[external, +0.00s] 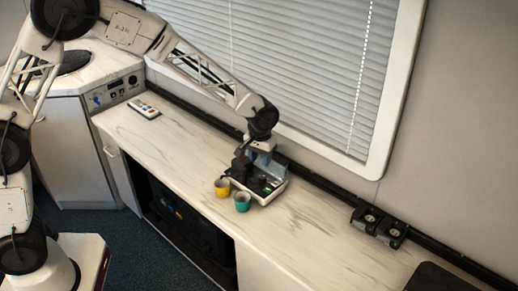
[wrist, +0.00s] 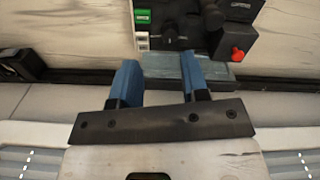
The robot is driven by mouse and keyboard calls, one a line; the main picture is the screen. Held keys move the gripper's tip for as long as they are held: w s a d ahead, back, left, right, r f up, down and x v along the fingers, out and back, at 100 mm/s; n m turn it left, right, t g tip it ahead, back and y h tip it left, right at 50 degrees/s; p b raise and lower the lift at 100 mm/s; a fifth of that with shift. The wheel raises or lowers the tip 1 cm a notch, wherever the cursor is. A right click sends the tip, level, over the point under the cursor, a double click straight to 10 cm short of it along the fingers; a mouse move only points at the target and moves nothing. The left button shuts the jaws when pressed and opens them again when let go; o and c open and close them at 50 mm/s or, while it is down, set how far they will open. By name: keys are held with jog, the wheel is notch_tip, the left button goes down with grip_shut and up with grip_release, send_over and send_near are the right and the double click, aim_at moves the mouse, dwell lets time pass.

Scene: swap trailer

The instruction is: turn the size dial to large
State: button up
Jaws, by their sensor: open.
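A small dark machine with a pale base (external: 268,190) stands on the counter by the wall. My gripper (external: 259,158) is over its back part. Past the fingertips the machine shows a dark panel (wrist: 188,42) with a green label (wrist: 143,17), black knob-like parts (wrist: 213,17) and a red knob (wrist: 237,54). I cannot tell which of these is the size dial or where it points. The panel runs out of the wrist view at the top.
The counter (external: 310,230) between is clear. Window blinds (external: 290,70) are behind.

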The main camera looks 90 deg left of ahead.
aim_at(263, 177)
jog(key=shift+n, duration=0.5)
jog(key=a+f, duration=0.1)
jog(key=f, duration=0.1)
jog(key=w+a+f, duration=0.1)
jog(key=a+f, duration=0.1)
jog(key=shift+a, duration=0.3)
jog(key=shift+r, duration=0.1)
jog(key=shift+f, duration=3.9)
jog(key=shift+c, duration=0.2)
jog(key=c, duration=0.6)
